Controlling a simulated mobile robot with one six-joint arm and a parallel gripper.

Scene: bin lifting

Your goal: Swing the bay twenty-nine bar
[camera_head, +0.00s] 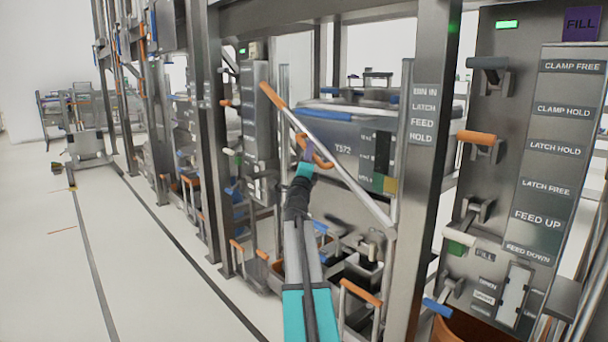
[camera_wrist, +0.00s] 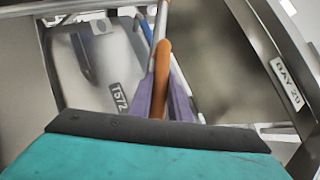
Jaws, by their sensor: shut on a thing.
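The orange grip of a bar (camera_wrist: 163,62) runs up the middle of the wrist view, with bare silver metal above it. My gripper (camera_wrist: 168,103) has its purple fingers closed around this orange grip. In the head view my gripper (camera_head: 308,147) reaches up to a short curved orange handle (camera_head: 322,160) in front of the grey bin marked T572 (camera_head: 345,150). A long silver bar with an orange end (camera_head: 272,96) slants down to the right close by. The BAY 29 label (camera_wrist: 287,84) is on a metal post at the right of the wrist view.
A tall steel post (camera_head: 425,170) stands right of my arm. Beyond it is a panel (camera_head: 558,150) with levers and labels such as CLAMP FREE and FEED UP. More orange and blue handles crowd the racks below and left. The floor (camera_head: 130,260) at left is open.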

